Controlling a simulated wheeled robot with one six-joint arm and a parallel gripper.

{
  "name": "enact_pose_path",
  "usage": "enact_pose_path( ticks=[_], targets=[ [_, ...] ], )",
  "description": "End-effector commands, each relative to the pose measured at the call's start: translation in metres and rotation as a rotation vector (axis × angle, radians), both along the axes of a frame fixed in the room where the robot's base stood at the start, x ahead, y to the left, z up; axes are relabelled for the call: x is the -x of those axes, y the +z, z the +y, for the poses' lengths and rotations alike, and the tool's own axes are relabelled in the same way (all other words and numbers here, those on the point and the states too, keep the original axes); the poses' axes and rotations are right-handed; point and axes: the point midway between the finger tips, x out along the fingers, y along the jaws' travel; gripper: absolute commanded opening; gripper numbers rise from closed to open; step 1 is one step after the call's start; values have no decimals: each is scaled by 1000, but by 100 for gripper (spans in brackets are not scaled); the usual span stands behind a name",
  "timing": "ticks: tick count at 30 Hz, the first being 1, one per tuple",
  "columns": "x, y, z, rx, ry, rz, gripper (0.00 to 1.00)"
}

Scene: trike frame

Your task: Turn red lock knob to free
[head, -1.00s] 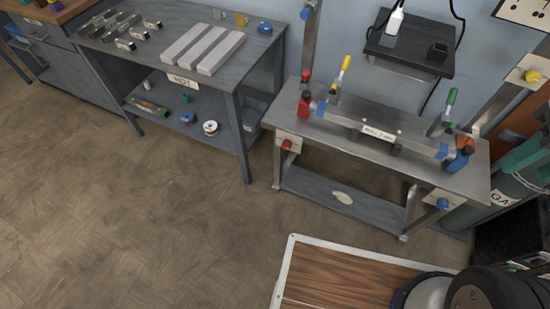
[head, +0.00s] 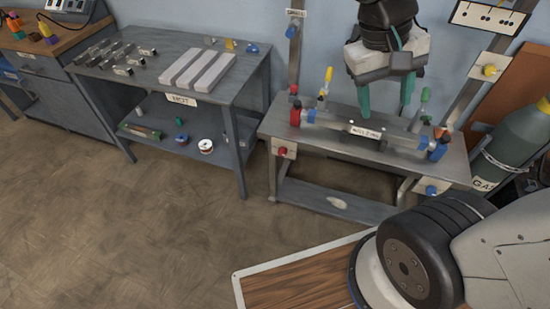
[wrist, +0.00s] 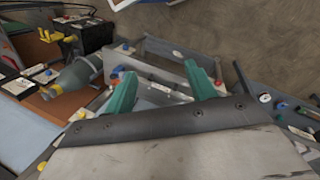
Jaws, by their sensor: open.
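The red lock knob (head: 281,152) sits on a pale plate at the front left corner of the metal trike-frame bench (head: 450,171). My gripper (head: 386,108) hangs above the back right half of this bench, fingers pointing down, open and empty. It is well to the right of the red knob and higher, not touching it. In the wrist view my two green fingers (wrist: 160,70) are spread with the bench beyond them.
A blue knob (head: 431,190) is at the bench's front right. Red and blue clamps with yellow and green handles stand on the bench top. A grey gas cylinder (head: 515,140) is at right. A grey shelf table (head: 247,85) is at left; the floor between is clear.

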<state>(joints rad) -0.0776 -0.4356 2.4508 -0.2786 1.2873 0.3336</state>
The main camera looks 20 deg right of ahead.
Motion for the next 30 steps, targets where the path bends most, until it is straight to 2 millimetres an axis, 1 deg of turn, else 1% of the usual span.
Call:
enact_pose_path(
  ticks=[1, 3, 5, 9, 11, 12, 14, 15, 17, 18, 20, 21, 23, 24, 26, 27, 29, 30],
  targets=[
    [-14, -7, -5, 65, -19, 44, 56],
    [-33, -14, -12, 162, -48, 77, 56],
    [-50, -20, -17, 248, -67, 99, 56],
    [-92, -41, -25, 453, -92, 116, 56],
    [-111, -51, -26, 540, -94, 109, 56],
    [-124, -59, -26, 598, -92, 101, 56],
    [-143, -72, -25, 682, -86, 81, 56],
    [-156, -82, -24, 736, -77, 63, 56],
    [-174, -98, -21, 817, -60, 30, 56],
    [-187, -109, -18, 865, -48, 3, 56],
    [-204, -128, -13, 936, -22, -41, 56],
    [-216, -141, -9, 980, -3, -78, 56],
    [-232, -163, -1, 1038, 30, -135, 56],
    [-242, -179, 4, 1073, 55, -174, 56],
    [-256, -203, 13, 1118, 95, -243, 56],
    [-264, -220, 20, 1143, 124, -291, 56],
    [-275, -248, 30, 1173, 171, -363, 56],
    [-281, -267, 37, 1185, 204, -415, 56]
  ],
)
